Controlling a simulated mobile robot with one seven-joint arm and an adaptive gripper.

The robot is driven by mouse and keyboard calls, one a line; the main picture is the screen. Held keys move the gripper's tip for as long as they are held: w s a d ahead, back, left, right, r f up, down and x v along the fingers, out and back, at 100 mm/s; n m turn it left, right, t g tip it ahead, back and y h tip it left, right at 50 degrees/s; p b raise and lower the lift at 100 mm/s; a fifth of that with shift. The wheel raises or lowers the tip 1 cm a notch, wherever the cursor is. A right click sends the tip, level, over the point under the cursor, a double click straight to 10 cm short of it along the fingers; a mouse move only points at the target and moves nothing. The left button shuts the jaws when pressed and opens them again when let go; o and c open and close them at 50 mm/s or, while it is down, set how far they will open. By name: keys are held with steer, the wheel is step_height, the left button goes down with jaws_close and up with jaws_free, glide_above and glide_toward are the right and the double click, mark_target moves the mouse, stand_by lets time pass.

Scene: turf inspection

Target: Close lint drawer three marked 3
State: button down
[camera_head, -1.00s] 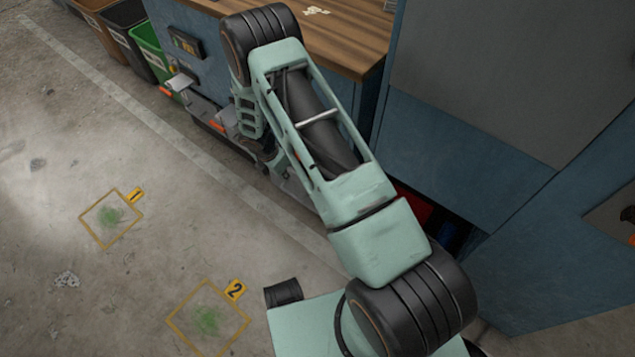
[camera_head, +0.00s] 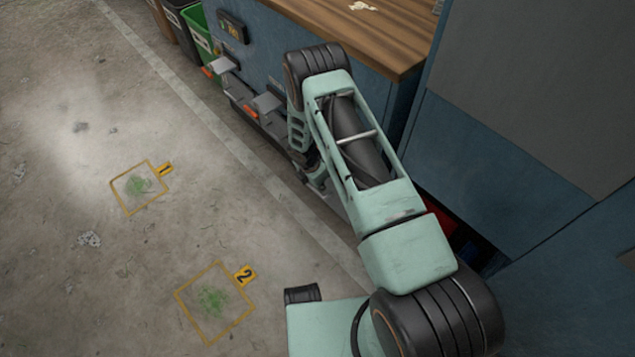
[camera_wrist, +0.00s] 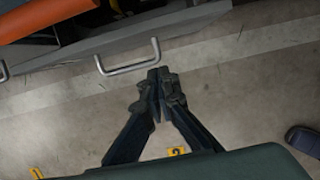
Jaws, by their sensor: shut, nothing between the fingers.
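In the wrist view a grey drawer front (camera_wrist: 75,59) with a bar handle (camera_wrist: 128,60) crosses the upper left. The drawer stands open, with dark and orange contents behind its front. No number shows on it, so I cannot tell whether it is drawer three. My gripper (camera_wrist: 160,78) is shut and empty, its tips just below and right of the handle; I cannot tell if they touch it. In the head view, low drawers (camera_head: 248,111) along the blue bench are partly hidden by my arm, and the gripper is not clearly seen.
The blue bench has a wooden top (camera_head: 375,40). A tall blue cabinet (camera_head: 490,165) stands at the right, a green bin (camera_head: 203,38) at the upper left. Floor markers 1 (camera_head: 165,169) and 2 (camera_head: 244,275) lie on open concrete. A dark shoe-like object (camera_wrist: 303,140) is at the wrist view's right.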

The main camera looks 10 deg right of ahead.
steer(key=shift+w+d+b, duration=0.15)
steer(key=shift+w+d, duration=0.5)
steer(key=shift+d, duration=0.2)
steer(key=shift+w+d+b, duration=0.15)
steer(key=shift+w+d, duration=0.45)
steer(key=shift+d, duration=0.2)
steer(key=shift+w+d+f+b, duration=0.2)
steer(key=shift+w+d+b, duration=0.45)
steer(key=shift+d, duration=0.3)
steer(key=shift+w+d+r, duration=0.15)
steer(key=shift+w+d, duration=0.1)
steer(key=shift+d, duration=0.05)
